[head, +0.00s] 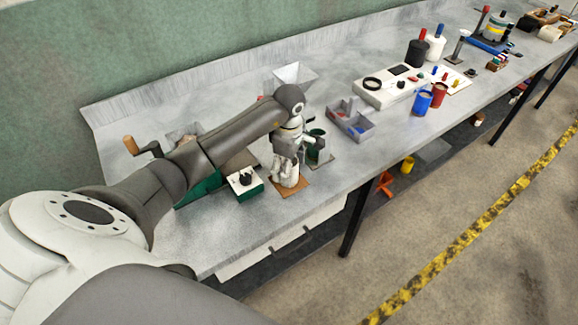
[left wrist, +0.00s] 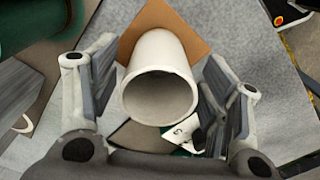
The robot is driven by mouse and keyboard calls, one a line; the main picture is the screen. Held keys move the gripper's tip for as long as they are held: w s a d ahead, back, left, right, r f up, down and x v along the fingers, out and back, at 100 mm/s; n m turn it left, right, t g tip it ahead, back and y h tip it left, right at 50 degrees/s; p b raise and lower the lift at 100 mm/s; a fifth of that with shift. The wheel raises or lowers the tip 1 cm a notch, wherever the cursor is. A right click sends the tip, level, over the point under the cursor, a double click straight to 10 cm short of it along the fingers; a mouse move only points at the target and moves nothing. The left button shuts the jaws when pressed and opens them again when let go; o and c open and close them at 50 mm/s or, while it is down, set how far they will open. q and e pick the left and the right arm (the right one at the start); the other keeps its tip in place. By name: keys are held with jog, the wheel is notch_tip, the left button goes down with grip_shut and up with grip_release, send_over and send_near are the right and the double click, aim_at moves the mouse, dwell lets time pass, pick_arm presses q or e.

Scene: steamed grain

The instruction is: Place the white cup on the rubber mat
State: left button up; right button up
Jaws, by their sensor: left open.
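The white cup (left wrist: 162,80) stands between the fingers of my left gripper (left wrist: 158,95) in the left wrist view, its open mouth towards the camera. Both fingers are apart, with gaps beside the cup. A square tan mat (left wrist: 192,28) shows around the far end of the cup, which appears to stand on it. In the head view my left gripper (head: 288,165) is over this tan mat (head: 297,188) and largely hides the cup. I cannot tell whether this mat is rubber. My right gripper is not in view.
A green cup (head: 316,146) stands close to the right of my left gripper. A green box with a white top (head: 245,181) sits to its left. A grey divided tray (head: 350,122) is farther right. The bench's front edge is near the tan mat.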

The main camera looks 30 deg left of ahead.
pick_arm(q)
notch_tip(320, 180, up, 12)
jog(key=b, duration=0.3)
jog(key=shift+f, duration=0.15)
